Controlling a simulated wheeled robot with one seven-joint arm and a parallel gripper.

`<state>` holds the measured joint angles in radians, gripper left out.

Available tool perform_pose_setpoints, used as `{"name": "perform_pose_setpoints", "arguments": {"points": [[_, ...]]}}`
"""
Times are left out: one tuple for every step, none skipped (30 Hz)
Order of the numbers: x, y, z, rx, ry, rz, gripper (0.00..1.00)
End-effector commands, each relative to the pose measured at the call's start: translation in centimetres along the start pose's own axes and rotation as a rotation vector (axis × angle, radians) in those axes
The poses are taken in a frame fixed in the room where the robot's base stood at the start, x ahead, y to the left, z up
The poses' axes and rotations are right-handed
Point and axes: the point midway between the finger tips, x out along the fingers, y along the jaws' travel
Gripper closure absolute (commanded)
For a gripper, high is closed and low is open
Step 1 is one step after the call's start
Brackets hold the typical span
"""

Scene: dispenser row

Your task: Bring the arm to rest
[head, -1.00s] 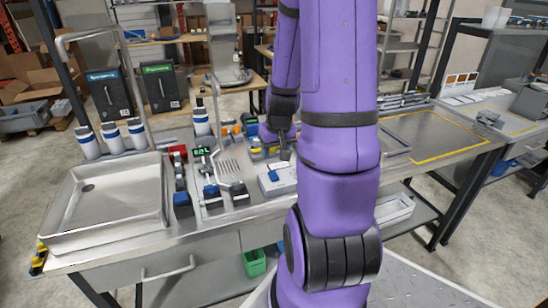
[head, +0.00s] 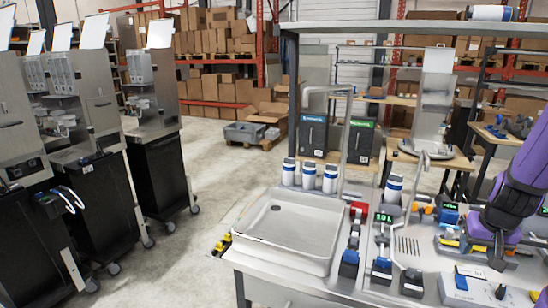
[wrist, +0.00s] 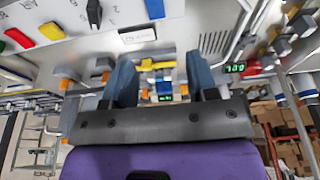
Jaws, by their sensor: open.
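My purple arm (head: 512,190) reaches in from the right edge in the head view, and its dark gripper (head: 497,258) points down over the right part of the bench. In the wrist view my gripper (wrist: 160,68) shows two blue-grey fingers set wide apart, with nothing held between them. A yellow piece and a small lit display show beyond the gap. Most of the arm lies outside the head view.
Black-and-steel carts (head: 158,150) stand at left. Open floor (head: 205,165) lies between carts and bench.

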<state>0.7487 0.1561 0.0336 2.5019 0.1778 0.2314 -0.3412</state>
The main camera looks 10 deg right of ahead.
Motion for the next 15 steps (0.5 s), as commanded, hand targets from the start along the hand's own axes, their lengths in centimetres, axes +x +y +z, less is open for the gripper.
{"name": "perform_pose_setpoints", "arguments": {"points": [[-0.7,-0.7,-0.2,-0.014,0.009,-0.003,0.47],[-1.2,-1.1,-0.3,-0.023,0.014,-0.006,0.47],[-2.0,-1.9,-0.3,-0.04,0.019,-0.011,0.47],[-2.8,-2.6,-0.4,-0.052,0.025,-0.015,0.47],[-3.6,-3.3,-0.4,-0.067,0.031,-0.02,0.47],[-4.7,-4.3,-0.4,-0.088,0.04,-0.027,0.47],[-5.6,-5.1,-0.3,-0.103,0.045,-0.032,0.47],[-6.5,-5.9,-0.2,-0.118,0.051,-0.038,0.47],[-7.6,-6.9,0.0,-0.139,0.058,-0.045,0.47],[-8.5,-7.6,0.2,-0.154,0.063,-0.05,0.47],[-9.3,-8.3,0.5,-0.169,0.068,-0.056,0.47],[-10.5,-9.2,0.8,-0.19,0.076,-0.063,0.47],[-11.3,-9.9,1.2,-0.204,0.081,-0.068,0.47],[-12.2,-10.5,1.5,-0.217,0.086,-0.074,0.47],[-13.3,-11.3,2.0,-0.237,0.094,-0.081,0.47]]}}
